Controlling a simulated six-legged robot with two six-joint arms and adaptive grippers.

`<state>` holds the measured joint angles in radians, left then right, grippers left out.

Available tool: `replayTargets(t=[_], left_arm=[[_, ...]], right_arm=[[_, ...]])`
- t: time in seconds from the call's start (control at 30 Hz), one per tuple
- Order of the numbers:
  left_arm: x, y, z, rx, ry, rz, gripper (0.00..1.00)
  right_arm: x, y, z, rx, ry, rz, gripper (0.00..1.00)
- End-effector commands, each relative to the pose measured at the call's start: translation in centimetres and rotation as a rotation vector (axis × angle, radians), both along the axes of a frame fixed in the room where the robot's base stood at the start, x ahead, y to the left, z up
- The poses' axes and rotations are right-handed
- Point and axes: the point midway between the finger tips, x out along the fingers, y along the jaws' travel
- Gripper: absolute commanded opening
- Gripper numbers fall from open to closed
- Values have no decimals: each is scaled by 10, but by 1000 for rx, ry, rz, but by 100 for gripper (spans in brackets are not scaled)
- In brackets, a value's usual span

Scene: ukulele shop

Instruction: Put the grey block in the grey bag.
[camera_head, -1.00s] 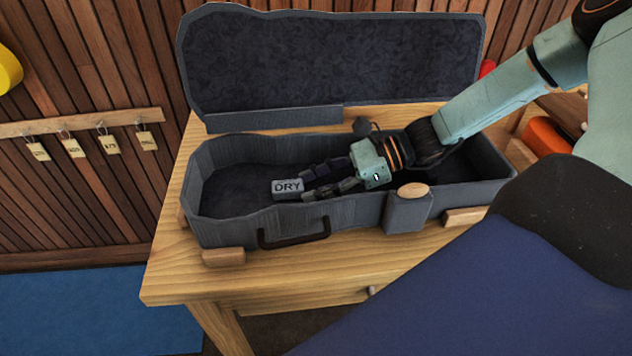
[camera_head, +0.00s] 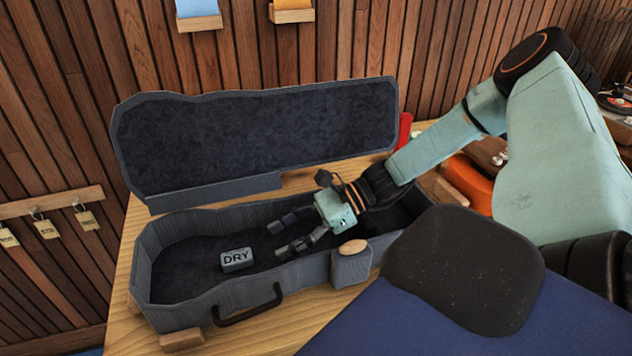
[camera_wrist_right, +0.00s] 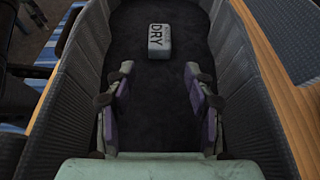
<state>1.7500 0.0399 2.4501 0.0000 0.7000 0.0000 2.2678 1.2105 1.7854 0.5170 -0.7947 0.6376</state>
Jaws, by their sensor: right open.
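The grey block (camera_head: 237,260), marked "DRY", lies on the dark lining inside the open grey ukulele bag (camera_head: 210,304). It also shows in the right wrist view (camera_wrist_right: 159,41), beyond the fingertips. My right gripper (camera_head: 278,237) reaches into the bag from the right. Its fingers are spread, nothing is between them, and a gap separates them from the block. The open fingers also show in the right wrist view (camera_wrist_right: 160,82). The bag's lid (camera_head: 255,140) stands open at the back. My left gripper is not in view.
The bag rests on a wooden table (camera_head: 130,270) with wooden blocks (camera_head: 182,340) at its edge. A wooden-topped pocket (camera_head: 351,264) is on the bag's front wall. Price tags (camera_head: 46,229) hang on the slatted wall at left. An orange object (camera_head: 468,180) lies at right.

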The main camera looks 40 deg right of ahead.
Motion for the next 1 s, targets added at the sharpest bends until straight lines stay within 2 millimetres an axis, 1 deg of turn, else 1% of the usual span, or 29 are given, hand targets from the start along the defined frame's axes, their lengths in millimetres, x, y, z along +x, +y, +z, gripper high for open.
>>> replayTargets(t=[0.03, 0.1, 0.5, 0.7, 1.0], left_arm=[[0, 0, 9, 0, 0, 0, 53], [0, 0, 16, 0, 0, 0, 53], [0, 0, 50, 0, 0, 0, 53], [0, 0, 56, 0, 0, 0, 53], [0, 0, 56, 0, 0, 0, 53]], right_arm=[[-2, -5, 6, 1, -1, -3, 54], [-5, -12, 9, 0, -1, -3, 54], [-23, -48, 25, 0, 0, -2, 54], [-28, -57, 27, 0, 0, -1, 54], [-28, -58, 26, 0, 0, 0, 54]])
